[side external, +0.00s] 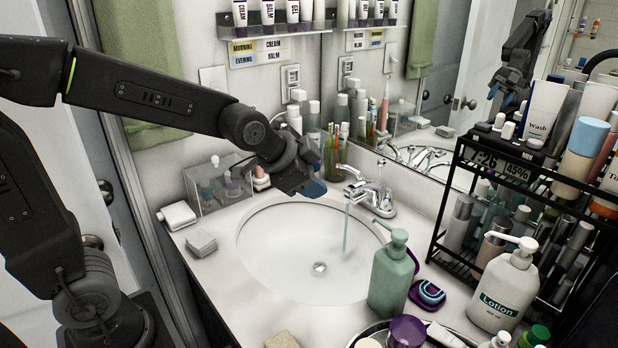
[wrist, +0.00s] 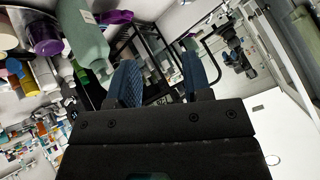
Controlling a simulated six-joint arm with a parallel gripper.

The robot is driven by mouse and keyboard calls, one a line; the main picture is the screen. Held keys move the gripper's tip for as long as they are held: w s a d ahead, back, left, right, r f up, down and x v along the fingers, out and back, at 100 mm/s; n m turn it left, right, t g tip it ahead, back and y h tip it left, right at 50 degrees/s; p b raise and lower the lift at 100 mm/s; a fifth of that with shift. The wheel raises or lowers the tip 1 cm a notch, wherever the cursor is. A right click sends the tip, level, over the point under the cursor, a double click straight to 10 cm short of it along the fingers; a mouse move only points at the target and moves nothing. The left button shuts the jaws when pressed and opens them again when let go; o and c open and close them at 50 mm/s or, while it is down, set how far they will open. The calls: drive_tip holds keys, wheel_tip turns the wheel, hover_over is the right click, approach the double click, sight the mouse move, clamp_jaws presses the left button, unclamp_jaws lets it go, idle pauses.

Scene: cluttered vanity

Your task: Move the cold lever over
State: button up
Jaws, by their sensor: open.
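The chrome faucet (side external: 378,200) stands at the back right rim of the white sink (side external: 250,235). A thin stream of water (side external: 346,228) falls from its spout into the bowl. One lever (side external: 350,172) points left, toward my gripper; I see no marking that tells hot from cold. My gripper (side external: 313,188) is above the sink's back left edge, left of the faucet and apart from it. In the wrist view my gripper (wrist: 160,76) has its two blue fingers apart with nothing between them. The faucet cannot be made out in the wrist view.
A green pump bottle (side external: 391,275) stands at the sink's front right, beside a purple soap dish (side external: 428,293). A black rack (side external: 448,220) and lotion bottle (side external: 505,288) are farther right. A clear box (side external: 215,190) stands left of the sink.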

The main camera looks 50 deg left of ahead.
drive_tip(key=shift+s, duration=0.3)
drive_tip(key=n+g+y, duration=0.1)
drive_tip(key=n+g, duration=0.3)
drive_tip(key=n, duration=1)
hover_over(386, 197)
drive_tip(key=s, duration=0.6)
wheel_tip(386, 197, down, 4)
drive_tip(key=x, duration=0.8)
drive_tip(key=d+x, duration=0.1)
drive_tip(key=x, duration=0.4)
drive_tip(key=shift+w+a+r, duration=0.1)
drive_tip(key=shift+w, duration=0.2)
drive_tip(key=shift+c, duration=0.2)
clamp_jaws()
